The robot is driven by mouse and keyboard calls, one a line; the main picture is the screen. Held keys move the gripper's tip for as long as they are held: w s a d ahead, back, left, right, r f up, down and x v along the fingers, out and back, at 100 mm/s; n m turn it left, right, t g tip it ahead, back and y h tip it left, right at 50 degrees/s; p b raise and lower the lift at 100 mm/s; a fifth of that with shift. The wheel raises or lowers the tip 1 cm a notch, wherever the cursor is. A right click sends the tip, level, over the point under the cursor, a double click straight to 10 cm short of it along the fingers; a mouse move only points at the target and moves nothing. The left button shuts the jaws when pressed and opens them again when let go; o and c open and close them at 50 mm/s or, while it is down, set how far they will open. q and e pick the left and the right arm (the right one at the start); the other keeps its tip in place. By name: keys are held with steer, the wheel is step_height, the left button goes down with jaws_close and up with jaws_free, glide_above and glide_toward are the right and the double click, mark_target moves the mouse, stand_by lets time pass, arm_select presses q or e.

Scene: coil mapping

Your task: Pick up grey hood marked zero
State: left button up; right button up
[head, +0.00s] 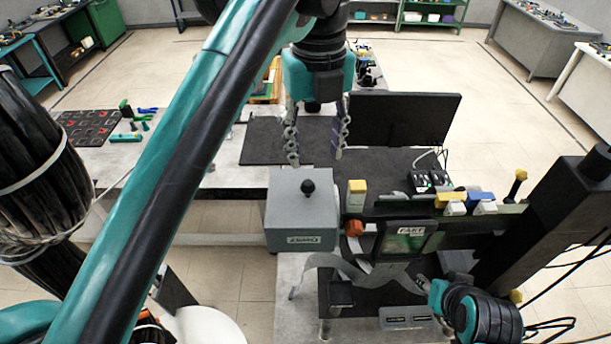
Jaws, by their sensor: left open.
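The grey hood (303,218) is a box with a black knob (309,187) on top and a small label on its front; the label's text is too small to read surely. It stands upright on the table, left of the black fixture. My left gripper (315,157) hangs above and just behind the hood, its two chain-like fingers apart, pointing down, with nothing between them. The fingers appear clear of the knob. My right gripper (432,292) is at the lower right by the grey strips; its fingers are too unclear to judge.
A black monitor (420,117) stands behind to the right. A dark pegboard tray (88,128) and green tools lie left. My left arm crosses the view.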

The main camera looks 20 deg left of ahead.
mark_target(308, 182)
arm_select(q)
steer(key=f, duration=0.2)
steer(key=a+f, duration=0.1)
steer(key=f, duration=0.4)
steer(key=shift+a+f+p, duration=0.15)
steer(key=shift+f+p, duration=0.15)
steer(key=shift+p, duration=0.1)
steer(key=shift+s, duration=0.1)
jaws_close()
